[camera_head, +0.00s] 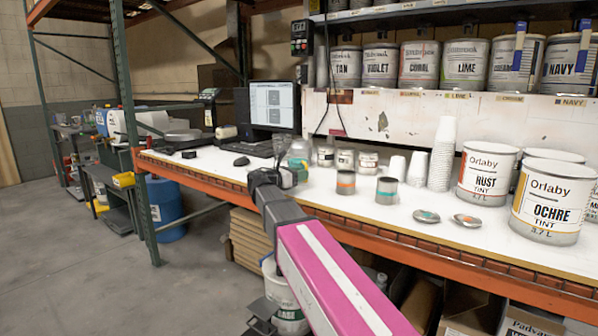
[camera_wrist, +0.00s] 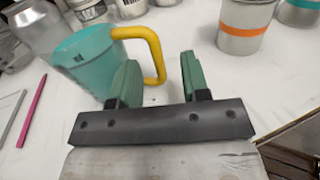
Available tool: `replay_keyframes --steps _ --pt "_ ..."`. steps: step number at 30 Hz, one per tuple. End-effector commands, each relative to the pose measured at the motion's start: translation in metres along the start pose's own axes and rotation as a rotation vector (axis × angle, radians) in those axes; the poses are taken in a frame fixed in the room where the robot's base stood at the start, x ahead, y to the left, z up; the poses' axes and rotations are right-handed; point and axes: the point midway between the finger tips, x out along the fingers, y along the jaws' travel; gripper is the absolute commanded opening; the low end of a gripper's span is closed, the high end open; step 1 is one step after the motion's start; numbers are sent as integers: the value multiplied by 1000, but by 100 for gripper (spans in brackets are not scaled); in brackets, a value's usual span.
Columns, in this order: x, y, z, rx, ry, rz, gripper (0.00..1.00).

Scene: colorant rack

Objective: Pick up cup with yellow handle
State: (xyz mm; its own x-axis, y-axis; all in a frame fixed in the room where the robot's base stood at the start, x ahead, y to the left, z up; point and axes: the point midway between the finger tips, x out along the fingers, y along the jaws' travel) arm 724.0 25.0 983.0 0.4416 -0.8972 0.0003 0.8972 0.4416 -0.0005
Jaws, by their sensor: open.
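The teal cup (camera_wrist: 88,62) with a yellow handle (camera_wrist: 155,52) stands on the white bench in the wrist view, left of and just beyond my fingers. My gripper (camera_wrist: 158,72) is open, with its two green fingers apart and empty. In the picture the handle's outer part shows between the fingertips, close to the left finger; I cannot tell whether they touch. In the head view my gripper (camera_head: 296,170) is over the bench near its front edge, and the cup is mostly hidden or too small to make out there.
A clear container (camera_wrist: 32,28) stands close behind the cup. A pink pen (camera_wrist: 32,110) lies to its left. An orange-banded can (camera_head: 345,182) and a teal-banded can (camera_head: 387,190) stand to the right. The orange bench edge (camera_head: 370,237) is in front.

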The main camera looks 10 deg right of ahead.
Motion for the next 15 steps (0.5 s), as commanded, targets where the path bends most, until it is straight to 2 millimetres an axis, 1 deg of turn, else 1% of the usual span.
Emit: replay_keyframes --steps 5,12,15 --pt "11 2 -1 0 0 0 42" --pt "44 4 -2 0 1 -1 42" --pt "53 3 -2 0 1 -1 42"
